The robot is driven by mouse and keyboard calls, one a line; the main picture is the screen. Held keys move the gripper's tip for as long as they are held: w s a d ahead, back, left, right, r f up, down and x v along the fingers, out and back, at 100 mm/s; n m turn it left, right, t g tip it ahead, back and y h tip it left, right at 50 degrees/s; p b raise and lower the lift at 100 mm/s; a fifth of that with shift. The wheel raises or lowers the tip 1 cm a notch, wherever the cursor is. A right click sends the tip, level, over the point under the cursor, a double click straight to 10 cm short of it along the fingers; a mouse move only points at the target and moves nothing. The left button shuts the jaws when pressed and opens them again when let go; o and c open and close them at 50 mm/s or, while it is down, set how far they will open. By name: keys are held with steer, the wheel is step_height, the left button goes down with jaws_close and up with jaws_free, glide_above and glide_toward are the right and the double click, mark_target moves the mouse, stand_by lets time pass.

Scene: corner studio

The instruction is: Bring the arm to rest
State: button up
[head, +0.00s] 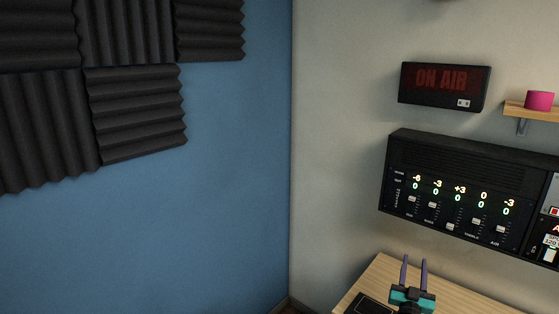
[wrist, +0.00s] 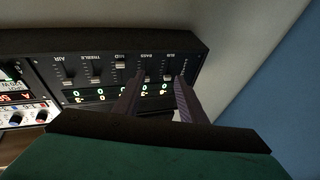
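My gripper (head: 414,275) is at the lower right of the head view, with its two purple fingers pointing up, apart from each other. It is open, and nothing shows between the fingers. In the wrist view the fingers (wrist: 157,96) stand apart in front of the black slider panel (wrist: 105,62). In the head view the panel (head: 460,165) is on the pale wall, above and to the right of the gripper. I cannot tell from these views how far the fingertips are from the panel.
A wooden desk (head: 375,275) lies below the panel. An ON AIR sign (head: 444,86) and a shelf (head: 532,110) with a pink pot (head: 540,100) are on the wall above. More equipment (head: 551,225) adjoins at the right. The blue wall with black foam is at the left.

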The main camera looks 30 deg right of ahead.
steer(key=w+a+f+n+t+y+b, duration=0.3)
steer(key=w+a+f+y, duration=0.5)
steer(key=w+a+f, duration=1.1)
steer(key=w+a+f+n+g+y+b, duration=0.2)
steer(key=a+f+n+g+y+b, duration=0.3)
steer(key=a+f, duration=1.6)
steer(key=s+a+f+n+g+y, duration=0.2)
steer(key=s+a+f+g+y, duration=0.35)
steer(key=s+a+f, duration=1.05)
steer(key=s+a+g, duration=0.1)
steer(key=s+g, duration=0.5)
steer(key=s, duration=0.4)
steer(key=s+a+r+g+h+b, duration=0.1)
steer(key=s+g, duration=0.4)
steer(key=s, duration=0.4)
steer(key=shift+s+a+r+n+g, duration=0.3)
steer(key=shift+s+g, duration=0.05)
